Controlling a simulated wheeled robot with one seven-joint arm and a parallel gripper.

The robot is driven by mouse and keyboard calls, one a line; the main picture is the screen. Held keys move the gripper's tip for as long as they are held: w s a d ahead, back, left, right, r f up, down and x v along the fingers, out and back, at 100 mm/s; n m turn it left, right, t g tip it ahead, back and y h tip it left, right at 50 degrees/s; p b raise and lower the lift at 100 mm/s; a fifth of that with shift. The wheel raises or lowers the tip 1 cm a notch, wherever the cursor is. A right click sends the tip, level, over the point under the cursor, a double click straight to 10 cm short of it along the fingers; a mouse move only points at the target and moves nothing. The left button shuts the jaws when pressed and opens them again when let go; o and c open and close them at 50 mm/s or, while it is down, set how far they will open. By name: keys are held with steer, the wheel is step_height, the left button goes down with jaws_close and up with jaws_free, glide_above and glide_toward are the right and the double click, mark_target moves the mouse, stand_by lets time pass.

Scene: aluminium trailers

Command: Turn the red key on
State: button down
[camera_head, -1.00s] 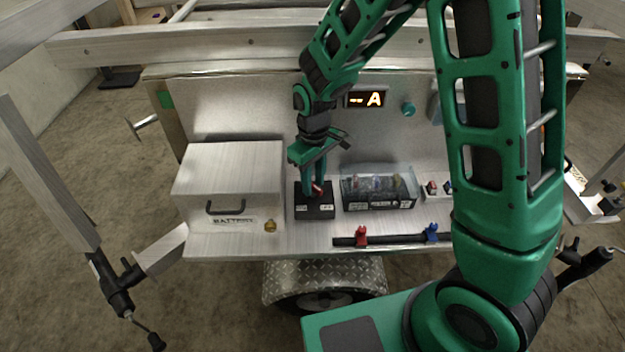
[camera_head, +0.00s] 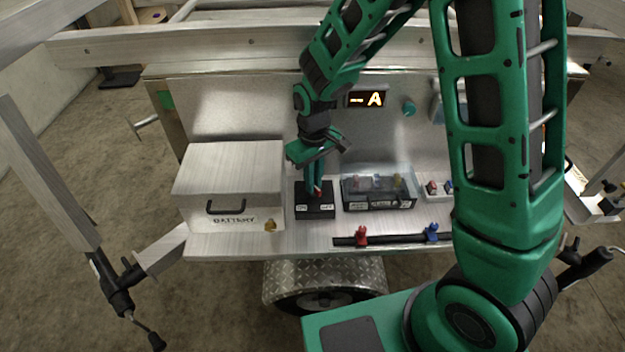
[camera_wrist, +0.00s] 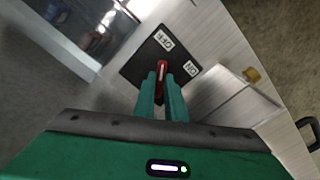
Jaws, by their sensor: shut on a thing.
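The red key (camera_wrist: 163,68) stands on a black switch plate (camera_wrist: 137,65) with white labels reading OFF and ON. In the wrist view its red handle lies between my fingertips, pointing between the two labels. My gripper (camera_wrist: 163,82) is shut on the key from above. In the head view the black switch box (camera_head: 315,212) sits on the metal shelf, and my gripper (camera_head: 317,190) covers most of the key.
A battery box (camera_head: 228,185) with a handle stands left of the switch. A clear-covered box (camera_head: 378,190) stands close on the right. A black rail with red (camera_head: 361,235) and blue (camera_head: 431,232) clips lies in front. A display (camera_head: 367,99) shows "A".

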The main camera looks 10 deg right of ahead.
steer(key=m, duration=0.4)
steer(key=shift+w, duration=0.1)
steer(key=m, duration=0.8)
steer(key=shift+m, duration=1.9)
steer(key=shift+r+m, duration=0.1)
steer(key=shift+m, duration=0.2)
steer(key=c, duration=1.8)
jaws_free()
step_height(320, 180, up, 11)
steer(key=shift+f, duration=0.2)
